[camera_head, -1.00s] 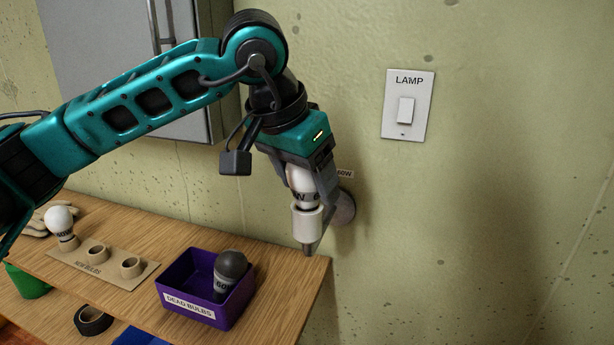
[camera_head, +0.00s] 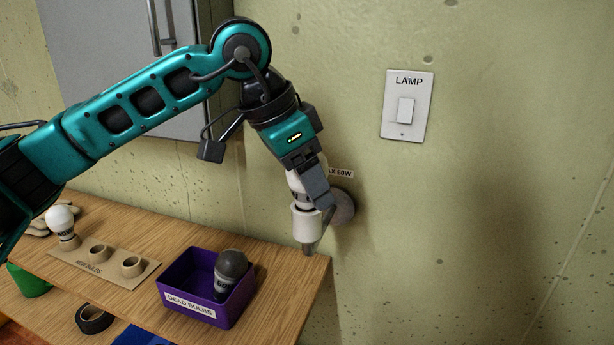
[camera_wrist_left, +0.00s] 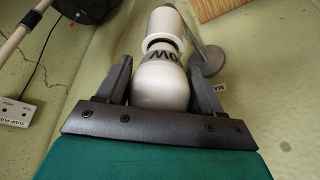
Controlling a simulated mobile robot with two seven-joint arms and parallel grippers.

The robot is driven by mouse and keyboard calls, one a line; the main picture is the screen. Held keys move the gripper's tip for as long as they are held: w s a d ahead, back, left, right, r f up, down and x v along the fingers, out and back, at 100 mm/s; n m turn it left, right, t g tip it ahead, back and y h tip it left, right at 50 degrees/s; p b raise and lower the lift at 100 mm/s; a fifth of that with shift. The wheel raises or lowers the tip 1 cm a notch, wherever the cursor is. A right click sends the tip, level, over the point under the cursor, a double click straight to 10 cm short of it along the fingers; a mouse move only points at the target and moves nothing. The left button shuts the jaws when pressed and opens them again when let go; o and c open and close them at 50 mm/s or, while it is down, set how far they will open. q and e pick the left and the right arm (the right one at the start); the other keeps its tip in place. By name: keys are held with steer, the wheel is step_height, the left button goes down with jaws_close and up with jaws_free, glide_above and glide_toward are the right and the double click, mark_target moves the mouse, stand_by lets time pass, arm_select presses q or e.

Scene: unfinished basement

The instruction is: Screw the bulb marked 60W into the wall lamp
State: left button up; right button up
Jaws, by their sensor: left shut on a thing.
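The white bulb (camera_head: 294,183) is in my left gripper (camera_head: 312,186), which is shut on its round glass. In the left wrist view the bulb (camera_wrist_left: 160,85) sits between both fingers, with a dark marking ending in "W" partly visible. The wall lamp has a white socket (camera_head: 306,225) and a round wall plate (camera_head: 343,207). The bulb's narrow end is at the mouth of the socket, which also shows in the left wrist view (camera_wrist_left: 166,22). How deep it sits I cannot tell. My right gripper is out of view.
A "MAX 60W" label (camera_head: 340,173) is beside the lamp. A purple "DEAD BULBS" box (camera_head: 175,285) holds a dark-topped bulb (camera_head: 229,272). The "NEW BULBS" holder (camera_head: 84,262) has one white bulb (camera_head: 61,223) and two empty rings. A "LAMP" switch (camera_head: 407,105) is right on the wall.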

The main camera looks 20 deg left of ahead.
arm_select(q)
steer(key=o, duration=1.1)
